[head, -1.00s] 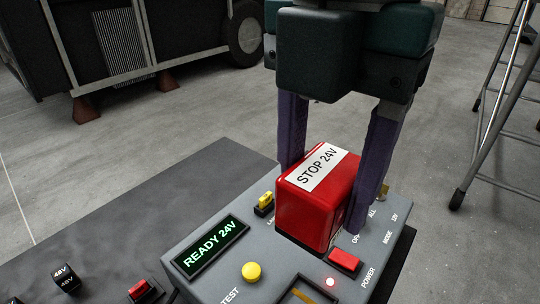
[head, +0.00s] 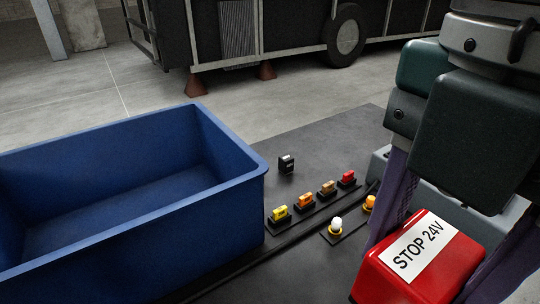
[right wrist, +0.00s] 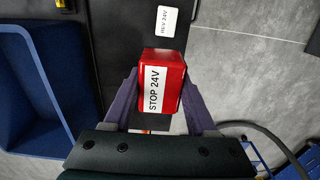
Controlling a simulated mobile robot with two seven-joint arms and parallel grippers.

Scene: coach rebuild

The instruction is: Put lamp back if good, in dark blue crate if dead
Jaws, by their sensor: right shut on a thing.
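My right gripper (head: 425,262) is shut on the red lamp (head: 400,278), which bears a white "STOP 24V" label. The lamp also shows between both fingers in the right wrist view (right wrist: 172,85). The dark blue crate (head: 185,240) stands on the left in the head view, left of the lamp; the part of its inside that shows is empty. It also shows at the left of the right wrist view (right wrist: 62,60). The grey tester (head: 478,212) is mostly hidden behind my right gripper, and its display is out of sight. My left gripper is not in view.
Several small coloured fuses (head: 304,201) sit in holders on the dark bench (head: 345,140), with a white bulb (head: 336,224) and an amber bulb nearby. A white "REV 24V" label (right wrist: 166,21) shows ahead of the lamp. A coach stands behind.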

